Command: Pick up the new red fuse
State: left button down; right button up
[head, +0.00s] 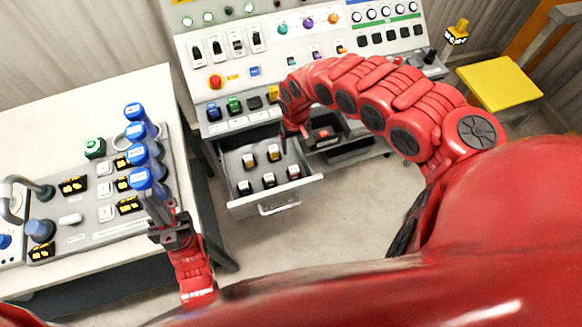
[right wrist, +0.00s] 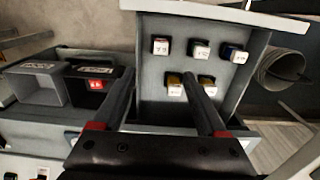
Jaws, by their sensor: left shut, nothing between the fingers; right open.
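The open grey drawer (head: 305,190) holds several small fuses in two rows. A fuse with a reddish body (head: 293,172) sits at the right of its front row. My left gripper (head: 168,215) is shut and empty beside the blue-topped levers.
Yellow fuses (right wrist: 174,84) and a blue fuse (right wrist: 235,52) share the drawer. A black bin (right wrist: 76,117) with a red fuse (right wrist: 96,85) stands beside it. The console (head: 225,60) rises behind. Blue-topped levers (head: 140,178) stand on the left table (head: 100,90). A yellow stool (head: 497,85) is at right.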

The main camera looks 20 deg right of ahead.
notch_tip(320, 180, down, 10)
jog(key=b, duration=0.6)
jog(key=shift+a, duration=0.15)
jog(key=shift+f, duration=0.35)
jog(key=shift+w+f, duration=0.1)
jog(key=shift+f, duration=0.7)
notch_tip(320, 180, down, 4)
jog(key=shift+p, duration=0.3)
jog(key=shift+f, duration=0.45)
grip_shut()
